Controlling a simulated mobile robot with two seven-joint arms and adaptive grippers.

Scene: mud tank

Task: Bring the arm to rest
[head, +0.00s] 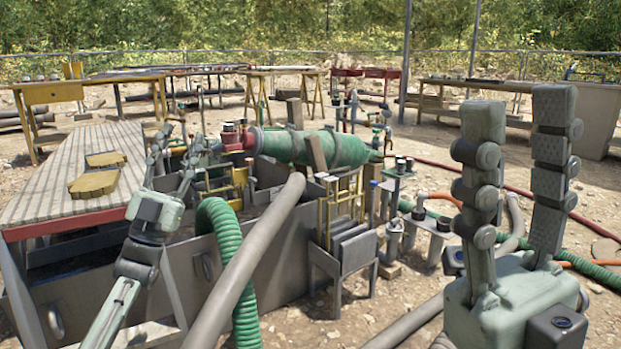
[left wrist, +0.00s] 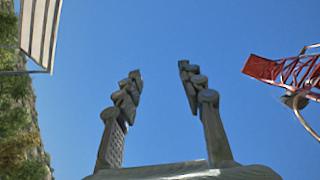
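My left gripper (head: 173,140) is raised at the left in the head view, in front of the mud tank's rim. Its two fingers stand apart with nothing between them. In the left wrist view the same gripper (left wrist: 160,82) shows both fingers apart against blue sky. My right gripper (head: 522,110) is large and close at the right of the head view. Its two fingers point upward, apart, with only background between them.
The grey mud tank (head: 285,245) fills the middle, with a green pump cylinder (head: 345,148) above. A green ribbed hose (head: 228,255) and grey pipe (head: 255,250) cross its front. A slatted walkway (head: 60,190) lies left. A red lattice boom (left wrist: 290,70) shows in the left wrist view.

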